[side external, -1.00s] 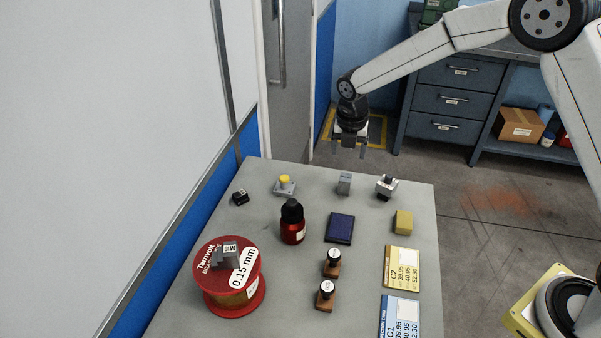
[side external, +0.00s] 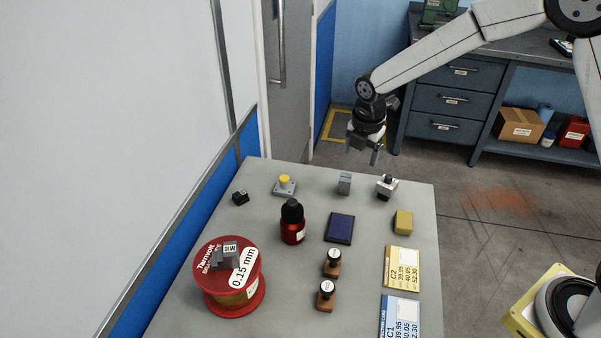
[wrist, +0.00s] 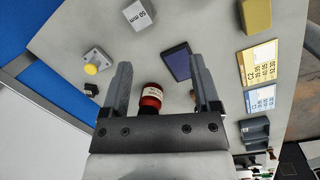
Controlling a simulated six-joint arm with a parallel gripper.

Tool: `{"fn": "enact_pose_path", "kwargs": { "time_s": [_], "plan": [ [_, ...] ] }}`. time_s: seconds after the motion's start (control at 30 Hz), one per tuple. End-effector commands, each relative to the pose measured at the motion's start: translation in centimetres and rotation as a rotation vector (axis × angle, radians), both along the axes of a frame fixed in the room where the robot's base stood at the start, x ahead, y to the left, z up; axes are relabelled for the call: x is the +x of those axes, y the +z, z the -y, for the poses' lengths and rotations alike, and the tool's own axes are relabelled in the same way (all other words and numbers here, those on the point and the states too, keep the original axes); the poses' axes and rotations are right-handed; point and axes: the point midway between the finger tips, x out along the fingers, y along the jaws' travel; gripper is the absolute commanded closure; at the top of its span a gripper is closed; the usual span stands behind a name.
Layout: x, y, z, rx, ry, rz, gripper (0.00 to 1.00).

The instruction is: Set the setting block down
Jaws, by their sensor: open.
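A grey block (side external: 344,184) stands upright near the far edge of the bench. In the wrist view a grey block with a white "50 mm" label (wrist: 140,14) shows at the top, and it looks like the same one. Another small grey block (side external: 225,256), with a marking on its face, rests on top of the red wire spool (side external: 211,285). I cannot tell from its look alone which is the setting block.
A yellow-buttoned piece (side external: 285,185), red bottle (side external: 292,224), dark blue pad (side external: 339,228), black-and-white fixture (side external: 386,187), yellow block (side external: 403,222), two stamps (side external: 332,263) and two cards (side external: 404,268) share the bench. A partition (side external: 185,240) bounds the left side.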

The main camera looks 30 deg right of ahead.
Motion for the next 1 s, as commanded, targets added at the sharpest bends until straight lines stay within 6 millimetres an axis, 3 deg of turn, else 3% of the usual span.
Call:
{"fn": "enact_pose_path", "kwargs": {
  "time_s": [0.5,1.0],
  "plan": [
    [-8.7,1.5,1.5,0.172,-0.855,0.089,0.21],
    [-17.6,1.4,2.5,0.345,-1.668,0.139,0.21]
  ]
}}
